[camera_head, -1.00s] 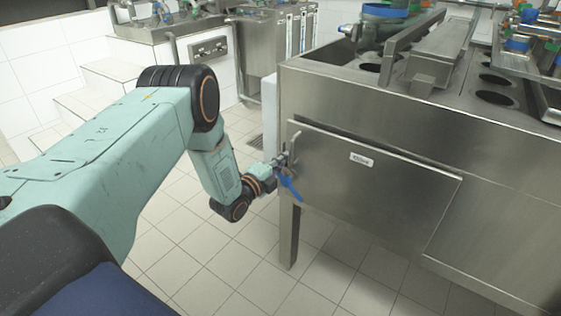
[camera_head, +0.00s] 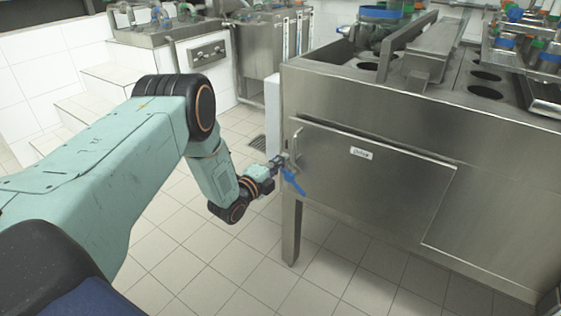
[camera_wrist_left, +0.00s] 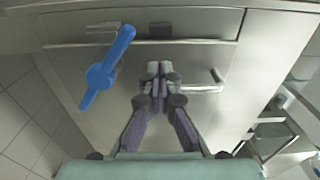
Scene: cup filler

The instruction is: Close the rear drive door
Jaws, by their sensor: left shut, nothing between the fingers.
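The door (camera_head: 375,190) is a steel panel with a small white label on the front of the steel machine. It lies close to the machine front; I cannot tell whether it is fully flush. A thin metal handle (camera_head: 297,141) sits at its left edge and also shows in the left wrist view (camera_wrist_left: 205,87). My left gripper (camera_head: 281,161) is at the door's left edge, beside the handle. In the left wrist view its fingers (camera_wrist_left: 160,70) are shut and empty, pointing at the panel between the handle and a blue lever (camera_wrist_left: 108,65). Contact is unclear. My right gripper is out of view.
The blue lever (camera_head: 293,181) sticks out just below my left gripper. A machine leg (camera_head: 291,230) stands under that corner. The tiled floor (camera_head: 225,265) is clear. Steps (camera_head: 75,105) and other steel equipment (camera_head: 270,45) stand behind.

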